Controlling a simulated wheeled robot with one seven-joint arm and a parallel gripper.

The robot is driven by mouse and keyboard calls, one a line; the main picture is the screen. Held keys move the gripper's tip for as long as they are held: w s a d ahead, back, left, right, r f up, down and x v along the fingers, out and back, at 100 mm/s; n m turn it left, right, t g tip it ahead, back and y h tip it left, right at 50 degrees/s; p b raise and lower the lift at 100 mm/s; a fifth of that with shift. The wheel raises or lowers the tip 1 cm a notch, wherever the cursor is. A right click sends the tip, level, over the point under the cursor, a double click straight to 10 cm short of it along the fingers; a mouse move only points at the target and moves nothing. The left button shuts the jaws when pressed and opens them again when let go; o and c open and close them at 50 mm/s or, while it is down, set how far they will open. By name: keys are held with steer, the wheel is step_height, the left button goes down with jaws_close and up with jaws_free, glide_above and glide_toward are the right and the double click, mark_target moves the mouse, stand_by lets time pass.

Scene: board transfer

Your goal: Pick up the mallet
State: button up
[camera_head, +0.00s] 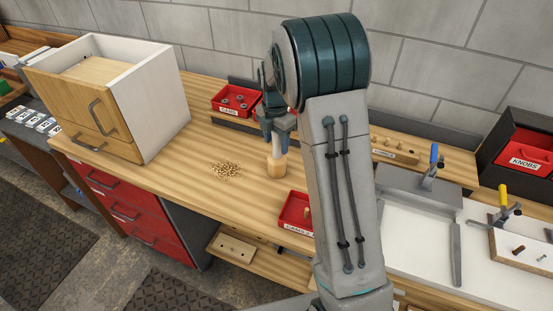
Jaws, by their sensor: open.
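The mallet appears to be the wooden piece standing on the bench, with a light wooden head (277,170) at the bottom. A paler, narrower part (276,152) rises from the head, and its upper end is hidden by my gripper. My gripper (278,142) points down directly above the mallet, with its fingers at the top of the paler part. The gripper is open. I cannot tell whether the fingers touch the mallet or stand around it.
A pile of wood shavings (226,170) lies left of the mallet. A red tray (297,211) is in front, partly behind my arm. A red CAMS bin (222,108) stands behind. A drawer cabinet (153,145) is at left; clamps (428,172) and a KNOBS bin (526,165) are right.

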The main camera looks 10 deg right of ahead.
jaws_close()
stand_by(0.3)
